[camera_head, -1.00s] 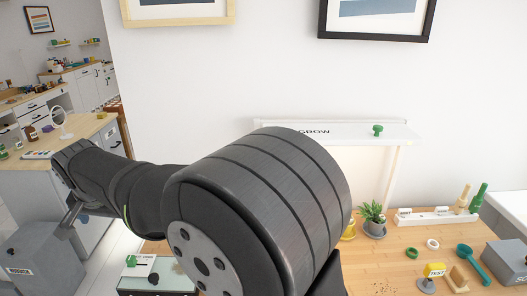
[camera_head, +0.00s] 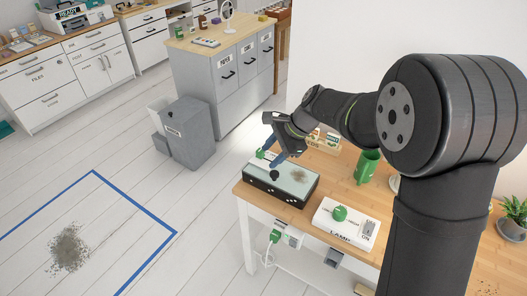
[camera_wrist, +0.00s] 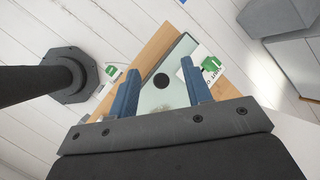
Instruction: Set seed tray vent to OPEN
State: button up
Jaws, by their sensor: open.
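The seed tray (camera_head: 262,185) is a dark box with a pale glass top at the desk's left corner. A round black knob (camera_head: 274,175) sits on the glass. A white plate with a green handle (camera_head: 260,154) stands at the tray's far left side and seems to be the vent control; its setting is too small to read. My gripper (camera_head: 277,150) is open and empty above the tray's far side. In the wrist view, the blue fingers (camera_wrist: 160,90) straddle the view of the glass and black knob. The green handle (camera_wrist: 210,66) shows just right of the right finger, partly hidden.
A white lamp switch box (camera_head: 350,236) with a green knob is on the desk right of the tray. A green mug (camera_head: 367,166) and a wooden rack (camera_head: 325,141) stand behind. A grey bin (camera_head: 187,133) stands on the floor left of the desk.

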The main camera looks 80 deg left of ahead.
jog(key=w+f+m+g+y, duration=0.3)
jog(key=w+m, duration=0.2)
jog(key=m, duration=0.1)
jog(key=m+y, duration=0.4)
jog(key=m, duration=0.2)
send_near(260, 153)
jog(key=shift+g, duration=0.4)
jog(key=x, duration=0.3)
jog(key=w+x, duration=0.1)
jog(key=x, duration=0.2)
jog(key=a+x, duration=0.1)
jog(key=x, duration=0.3)
jog(key=shift+w+d+f, duration=0.1)
jog(key=shift+w+f, duration=0.1)
jog(key=shift+f, duration=0.15)
grip_shut()
